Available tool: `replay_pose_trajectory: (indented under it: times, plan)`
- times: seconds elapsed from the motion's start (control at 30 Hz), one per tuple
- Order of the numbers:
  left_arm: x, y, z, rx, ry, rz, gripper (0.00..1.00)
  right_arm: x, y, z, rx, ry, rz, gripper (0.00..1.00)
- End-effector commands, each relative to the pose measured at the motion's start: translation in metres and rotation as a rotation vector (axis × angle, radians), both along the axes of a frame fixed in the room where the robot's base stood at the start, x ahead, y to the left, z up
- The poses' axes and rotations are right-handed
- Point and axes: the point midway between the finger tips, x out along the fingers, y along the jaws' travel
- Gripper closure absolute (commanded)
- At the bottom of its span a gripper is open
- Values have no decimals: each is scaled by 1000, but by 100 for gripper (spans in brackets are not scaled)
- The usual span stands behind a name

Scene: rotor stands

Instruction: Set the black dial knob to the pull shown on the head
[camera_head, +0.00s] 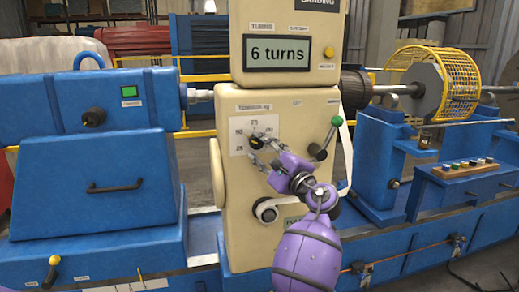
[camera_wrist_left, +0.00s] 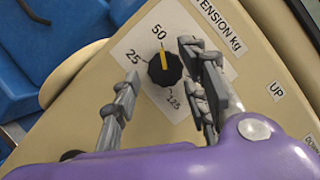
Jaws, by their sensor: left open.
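The black dial knob (camera_wrist_left: 165,69) sits on a white scale plate marked with kilograms of tension. Its yellow pointer line is toward the 50 mark. The 25 and a mark near 125 also show; my fingers hide part of the scale. In the head view the knob (camera_head: 257,141) is partly behind my fingers. My left gripper (camera_wrist_left: 160,62) is open, with fingers on either side of the knob; I cannot tell whether they touch it. It also shows in the head view (camera_head: 254,152). The head's display (camera_head: 277,53) reads "6 turns". My right gripper is out of view.
A lever with a green ball (camera_head: 336,121) stands right of the dial on the cream housing (camera_head: 290,100).

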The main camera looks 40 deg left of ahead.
Motion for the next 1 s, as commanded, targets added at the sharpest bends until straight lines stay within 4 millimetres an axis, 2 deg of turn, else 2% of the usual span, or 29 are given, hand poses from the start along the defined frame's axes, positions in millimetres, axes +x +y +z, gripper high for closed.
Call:
replay_pose_trajectory:
  times: [0.3, 0.5, 0.67, 1.0]
  plan:
    - [-23, -62, -14, -2, 3, -4, 59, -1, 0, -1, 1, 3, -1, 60]
    - [-33, -89, -20, -4, 3, -2, 59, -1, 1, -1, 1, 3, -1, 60]
    - [-36, -97, -22, -2, 2, -2, 59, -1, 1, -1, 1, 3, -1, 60]
    - [-37, -98, -22, -2, 2, -2, 59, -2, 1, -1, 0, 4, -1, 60]
